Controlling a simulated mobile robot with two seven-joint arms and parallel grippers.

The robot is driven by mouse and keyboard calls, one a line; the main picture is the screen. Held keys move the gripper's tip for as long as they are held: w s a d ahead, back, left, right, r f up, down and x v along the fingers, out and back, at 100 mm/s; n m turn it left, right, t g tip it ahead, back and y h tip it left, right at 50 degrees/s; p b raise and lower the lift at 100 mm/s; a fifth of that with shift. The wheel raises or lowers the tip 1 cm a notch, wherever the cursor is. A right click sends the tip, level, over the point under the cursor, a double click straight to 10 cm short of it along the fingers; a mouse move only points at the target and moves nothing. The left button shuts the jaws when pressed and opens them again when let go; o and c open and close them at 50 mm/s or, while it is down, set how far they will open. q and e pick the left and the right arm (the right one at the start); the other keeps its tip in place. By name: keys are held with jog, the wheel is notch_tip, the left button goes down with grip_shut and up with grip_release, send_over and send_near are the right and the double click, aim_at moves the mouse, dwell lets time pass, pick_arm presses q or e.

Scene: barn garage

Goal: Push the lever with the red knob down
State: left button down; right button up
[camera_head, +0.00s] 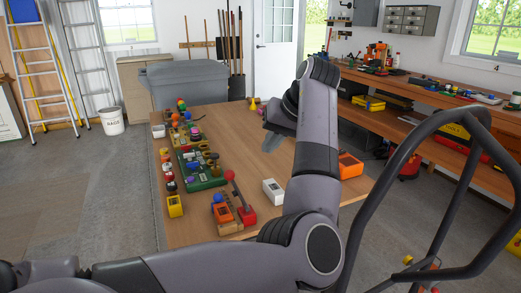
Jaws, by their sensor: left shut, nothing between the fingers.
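The lever with the red knob stands near the front of the wooden table. Its red knob (229,175) is at the upper end of a dark arm that tilts up and left from a red base (247,215). My left gripper (269,142) is over the table, farther back and to the right of the knob, clear of the lever. It is shut and empty, and partly hidden by my left arm, which reaches in across the front and bends up right of the lever. My right gripper does not show.
The table (222,118) holds several colourful devices along its left side. A white box (273,190) stands right of the lever. An orange box (350,165) is beyond my arm. A dark looped bar (375,165) rises at right. The table's back middle is mostly clear.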

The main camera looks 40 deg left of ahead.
pick_arm(q)
jog(key=s+a+f, duration=0.2)
jog(key=a+f, duration=0.5)
jog(key=f, duration=0.1)
jog(key=shift+a+f+p, duration=0.25)
jog(key=shift+a+p, duration=0.05)
jog(key=shift+p, duration=0.15)
